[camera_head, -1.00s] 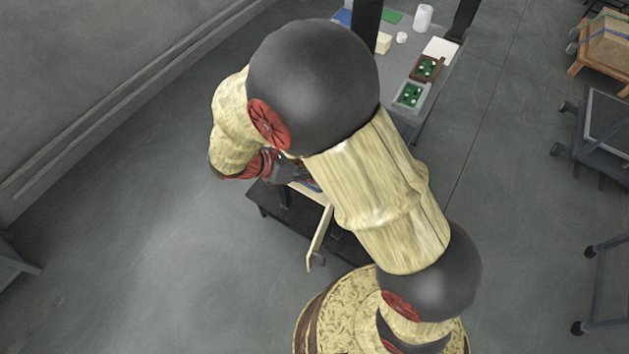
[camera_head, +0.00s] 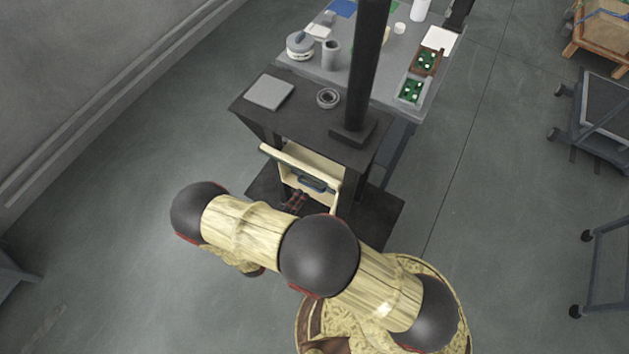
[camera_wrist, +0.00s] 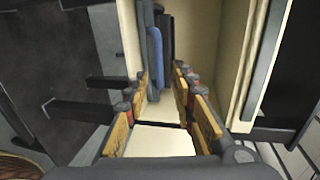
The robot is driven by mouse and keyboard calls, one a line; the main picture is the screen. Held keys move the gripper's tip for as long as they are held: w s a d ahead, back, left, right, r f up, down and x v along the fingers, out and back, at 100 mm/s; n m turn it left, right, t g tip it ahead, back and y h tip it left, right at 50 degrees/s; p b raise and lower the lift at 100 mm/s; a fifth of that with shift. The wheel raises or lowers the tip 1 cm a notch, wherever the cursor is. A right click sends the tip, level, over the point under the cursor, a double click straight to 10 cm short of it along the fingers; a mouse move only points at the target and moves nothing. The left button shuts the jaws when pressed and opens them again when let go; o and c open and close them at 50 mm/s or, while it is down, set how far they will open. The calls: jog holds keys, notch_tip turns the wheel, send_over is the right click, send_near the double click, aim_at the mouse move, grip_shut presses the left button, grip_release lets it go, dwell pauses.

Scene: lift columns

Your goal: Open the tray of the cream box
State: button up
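The cream box (camera_head: 300,158) sits under the dark stand top in the head view, and its open front shows a blue and dark thing (camera_head: 318,184) inside. The wrist view shows cream walls (camera_wrist: 205,35) and the blue thing (camera_wrist: 155,50) beyond my fingers. My gripper (camera_wrist: 160,95) is open, its orange-padded fingers apart on both sides of a pale surface. I cannot tell whether they touch it. In the head view my gripper (camera_head: 296,200) is small and partly hidden in front of the box. The lower part of the box front is hidden by my arm.
The dark stand top (camera_head: 285,115) carries a grey plate (camera_head: 269,92), a ring (camera_head: 328,97) and a thick black column (camera_head: 366,70). A grey table (camera_head: 395,75) with trays and cups stands behind. The floor to the left is clear.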

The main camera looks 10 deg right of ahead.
aim_at(310, 186)
jog(key=shift+b+x, duration=0.9)
jog(key=shift+x, duration=3.05)
jog(key=shift+f, duration=0.1)
jog(key=shift+c, duration=1.2)
jog(key=shift+s, duration=0.1)
jog(key=c, duration=0.4)
grip_shut()
